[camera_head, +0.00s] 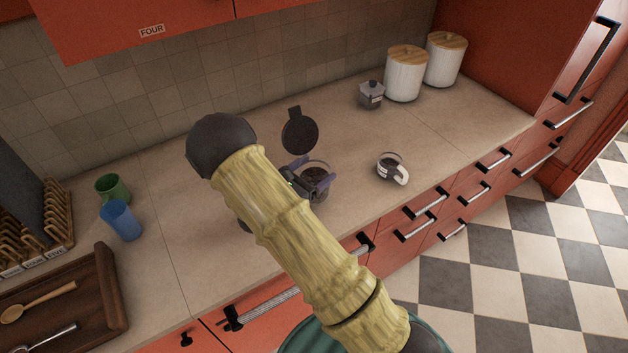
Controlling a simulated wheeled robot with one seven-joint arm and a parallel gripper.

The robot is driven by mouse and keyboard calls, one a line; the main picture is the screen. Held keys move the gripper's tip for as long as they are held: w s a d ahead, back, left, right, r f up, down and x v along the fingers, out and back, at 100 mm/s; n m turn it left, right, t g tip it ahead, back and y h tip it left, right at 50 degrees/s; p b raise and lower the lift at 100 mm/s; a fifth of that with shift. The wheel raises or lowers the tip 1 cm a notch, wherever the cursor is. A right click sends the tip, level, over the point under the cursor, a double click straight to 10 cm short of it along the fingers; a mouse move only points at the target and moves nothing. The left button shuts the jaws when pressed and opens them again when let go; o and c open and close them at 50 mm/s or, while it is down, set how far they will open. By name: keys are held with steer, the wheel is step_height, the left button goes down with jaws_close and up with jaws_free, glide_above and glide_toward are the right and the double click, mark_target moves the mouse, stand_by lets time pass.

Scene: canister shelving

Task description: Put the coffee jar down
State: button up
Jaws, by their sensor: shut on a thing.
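The coffee jar (318,194) is a small clear glass vessel with dark contents, near the middle of the counter. My gripper (312,175), with purple-grey fingers, is shut on it at its upper part. My yellow arm and the gripper hide the jar's left side. The jar is over the counter near the front edge; I cannot tell whether its base touches the surface. A black round piece with a tab (300,132) shows just behind the jar; I cannot tell whether it is a separate thing.
A white-handled glass cup (391,169) stands right of the jar on the counter (450,128). Behind are a moka pot (371,95) and two white canisters (404,78) with wooden lids. At left are green (113,189) and blue (121,220) cups and a wooden tray (104,285).

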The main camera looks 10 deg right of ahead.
steer(key=shift+f+p, duration=0.6)
steer(key=shift+f, duration=1.45)
steer(key=shift+f, duration=0.15)
steer(key=o, duration=1.6)
steer(key=shift+r, duration=0.2)
steer(key=b+v, duration=0.4)
steer(key=v, duration=0.8)
steer(key=shift+b, duration=0.3)
